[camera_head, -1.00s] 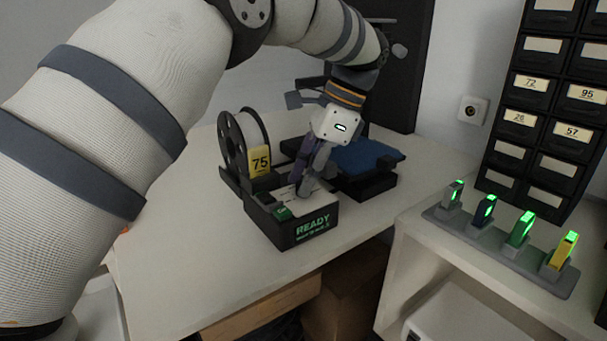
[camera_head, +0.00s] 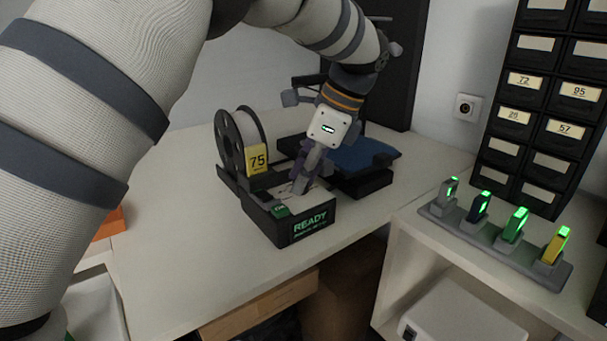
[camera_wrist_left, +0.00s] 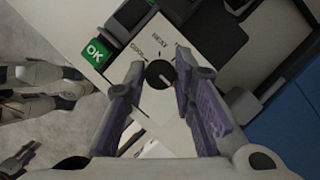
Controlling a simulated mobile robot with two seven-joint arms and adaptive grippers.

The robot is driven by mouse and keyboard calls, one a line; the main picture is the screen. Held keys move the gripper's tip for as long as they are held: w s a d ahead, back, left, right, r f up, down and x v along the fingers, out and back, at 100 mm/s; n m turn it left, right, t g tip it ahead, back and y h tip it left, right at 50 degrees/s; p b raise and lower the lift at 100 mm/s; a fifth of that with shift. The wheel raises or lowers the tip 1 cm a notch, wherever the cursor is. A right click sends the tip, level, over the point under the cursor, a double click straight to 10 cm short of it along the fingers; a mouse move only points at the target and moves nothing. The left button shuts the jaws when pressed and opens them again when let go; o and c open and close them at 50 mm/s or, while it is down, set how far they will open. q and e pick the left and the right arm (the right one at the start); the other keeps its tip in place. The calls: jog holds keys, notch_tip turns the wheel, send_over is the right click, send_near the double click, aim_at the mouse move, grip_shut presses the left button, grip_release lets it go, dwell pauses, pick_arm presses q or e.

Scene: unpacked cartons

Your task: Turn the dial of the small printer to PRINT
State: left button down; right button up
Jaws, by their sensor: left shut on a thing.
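The small printer (camera_head: 268,220) is a black box with a white top on the table; its front display reads READY. The black dial (camera_wrist_left: 160,74) is on the white top and has a pale pointer mark.
A spool with a yellow 75 tag (camera_head: 257,157) stands behind the printer's left side. A blue pad (camera_head: 362,155) on a black base lies close at right. A grey rack (camera_head: 490,245) with several lit sticks is on the right shelf. The table's front left is clear.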

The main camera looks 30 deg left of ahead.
pick_arm(q)
jog(key=shift+f, duration=0.1)
jog(key=c, duration=1.3)
grip_release()
jog(key=shift+c, duration=0.2)
jog(key=v, duration=1.2)
